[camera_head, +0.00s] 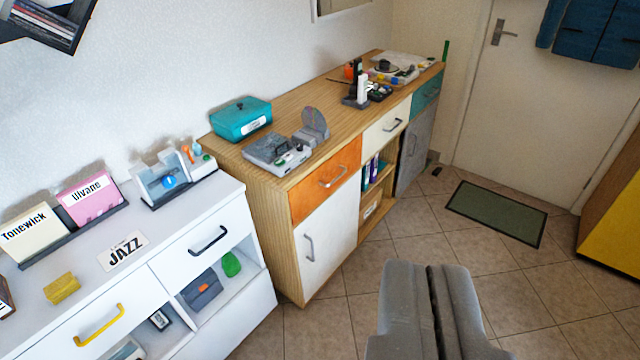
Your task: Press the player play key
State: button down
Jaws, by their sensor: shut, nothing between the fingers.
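A grey player-like device (276,154) sits on the near end of the wooden cabinet top, with a lid (313,124) standing up at its right. My gripper (432,268) is at the bottom right of the view, shut and empty. It appears in front of the tiled floor, to the right of the wooden cabinet and apart from the device.
A teal box (240,119) stands beside the device on the wooden cabinet (350,97). Several small items crowd its far end. A white cabinet (218,206) with disc holders stands at left. A yellow-fronted unit (614,240) is at right.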

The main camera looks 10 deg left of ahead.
aim_at(279, 162)
jog(key=z, duration=0.2)
jog(key=k, duration=0.65)
jog(key=z, duration=0.3)
jog(key=i, duration=0.7)
jog(key=u, duration=0.4)
jog(key=i, duration=1.35)
jog(key=u, duration=0.7)
jog(key=i, duration=0.4)
jog(key=u, duration=0.25)
